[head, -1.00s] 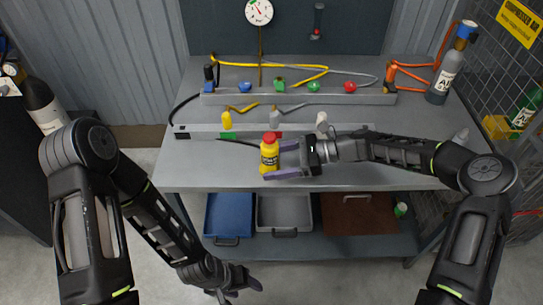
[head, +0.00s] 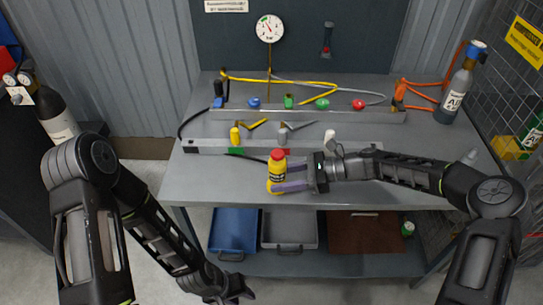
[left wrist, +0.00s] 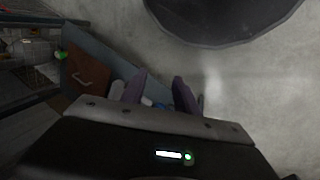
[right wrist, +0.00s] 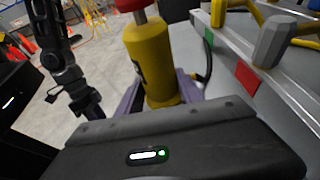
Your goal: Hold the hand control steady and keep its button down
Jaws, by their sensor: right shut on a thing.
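The hand control (head: 275,181) is a yellow body with a dark label and a red button on top. It is upright at the bench's front edge. My right gripper (head: 287,181) is shut on its body from the right, one finger on each side. It also fills the upper middle of the right wrist view (right wrist: 155,60), where the red top is partly cut off. I cannot tell whether the button is down. My left gripper (head: 236,291) hangs low in front of the bench, away from the control. In the left wrist view its fingers (left wrist: 158,88) are apart with nothing between them.
The grey bench (head: 415,185) carries rails with coloured knobs and levers behind the control. A pressure gauge (head: 270,28) stands at the back. A grey cylinder (head: 455,92) stands at the right. Blue, grey and brown trays (head: 235,230) sit on the shelf below.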

